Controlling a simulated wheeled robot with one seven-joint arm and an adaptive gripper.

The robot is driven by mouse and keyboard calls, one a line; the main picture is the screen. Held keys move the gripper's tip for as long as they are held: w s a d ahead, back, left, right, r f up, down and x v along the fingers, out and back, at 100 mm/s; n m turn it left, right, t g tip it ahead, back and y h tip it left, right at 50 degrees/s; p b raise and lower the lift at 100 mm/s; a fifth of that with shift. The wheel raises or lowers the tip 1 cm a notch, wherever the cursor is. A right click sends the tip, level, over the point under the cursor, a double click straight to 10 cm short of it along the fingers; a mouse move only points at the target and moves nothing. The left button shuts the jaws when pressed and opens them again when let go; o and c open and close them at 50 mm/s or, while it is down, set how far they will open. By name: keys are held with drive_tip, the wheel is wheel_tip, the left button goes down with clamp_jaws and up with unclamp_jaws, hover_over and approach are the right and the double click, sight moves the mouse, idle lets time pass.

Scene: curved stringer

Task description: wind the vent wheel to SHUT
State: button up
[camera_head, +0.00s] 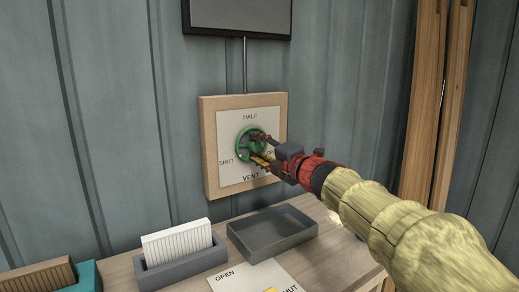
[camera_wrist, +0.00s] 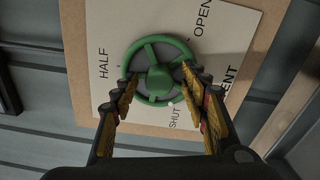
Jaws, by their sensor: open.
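The green spoked vent wheel (camera_head: 239,147) is on a white panel (camera_head: 230,115) marked HALF, SHUT, OPEN and VENT. It also shows in the wrist view (camera_wrist: 159,77), hub and spokes facing me. A small white dot at the wheel's rim (camera_wrist: 171,104) lies close to the word SHUT. My gripper (camera_head: 256,147) is at the wheel with its jaws open. In the wrist view its fingers (camera_wrist: 160,76) stand on either side of the hub, the tips over the rim area. I cannot tell whether they touch it. My gripper hides part of OPEN in the head view.
The panel has a wooden backing (camera_head: 208,160) on a grey wall. Below, a bench holds an empty grey tray (camera_head: 275,244), a grey holder (camera_head: 185,266) with white slats and a card (camera_head: 235,280) reading OPEN and SHUT. Wooden posts (camera_head: 425,100) stand at right.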

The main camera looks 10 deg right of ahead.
drive_tip(key=shift+s, duration=0.1)
drive_tip(key=v, duration=1.2)
idle(0.4)
